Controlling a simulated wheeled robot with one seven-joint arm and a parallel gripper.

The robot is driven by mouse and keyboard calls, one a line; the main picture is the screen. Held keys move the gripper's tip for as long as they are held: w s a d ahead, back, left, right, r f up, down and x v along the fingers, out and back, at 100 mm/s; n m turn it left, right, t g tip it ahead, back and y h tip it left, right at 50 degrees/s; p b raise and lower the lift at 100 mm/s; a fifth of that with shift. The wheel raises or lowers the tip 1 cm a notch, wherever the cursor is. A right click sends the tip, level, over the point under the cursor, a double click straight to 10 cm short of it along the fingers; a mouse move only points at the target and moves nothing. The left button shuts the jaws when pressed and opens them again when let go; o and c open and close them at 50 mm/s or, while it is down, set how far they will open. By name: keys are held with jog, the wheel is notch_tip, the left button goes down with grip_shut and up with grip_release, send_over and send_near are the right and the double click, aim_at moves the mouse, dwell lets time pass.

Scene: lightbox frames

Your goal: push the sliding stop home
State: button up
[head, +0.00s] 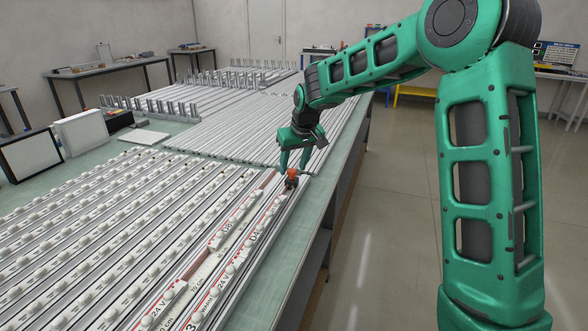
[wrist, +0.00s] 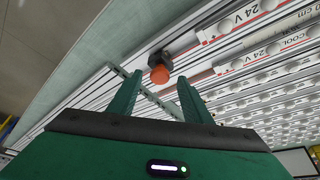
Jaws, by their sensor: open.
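The sliding stop looks to be the small dark block with an orange-red knob (wrist: 159,74) on an aluminium rail in the wrist view. In the head view the stop (head: 291,181) is at the near right of the table, just below my gripper. My gripper (head: 294,163) is open, pointing down, its green fingers close above the stop. In the wrist view the two fingers of my gripper (wrist: 157,87) stand apart, with the knob beyond and between their tips. I cannot tell whether they touch it. A white strip with red edging (head: 235,219) lies along the rail near the stop.
The green table (head: 262,275) has rows of rails with white domed parts (head: 100,235). Upright pegs (head: 160,106) stand further back. White panels (head: 80,133) stand at left. The table's right edge is close to my gripper, with open floor beyond.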

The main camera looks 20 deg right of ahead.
jog(key=shift+w+f, duration=0.25)
jog(key=shift+f, duration=0.35)
grip_shut()
jog(key=shift+s+a, duration=0.95)
jog(key=shift+s, duration=0.3)
jog(key=shift+s+a, duration=0.9)
jog(key=shift+s, duration=0.35)
grip_release()
jog(key=shift+r, duration=0.1)
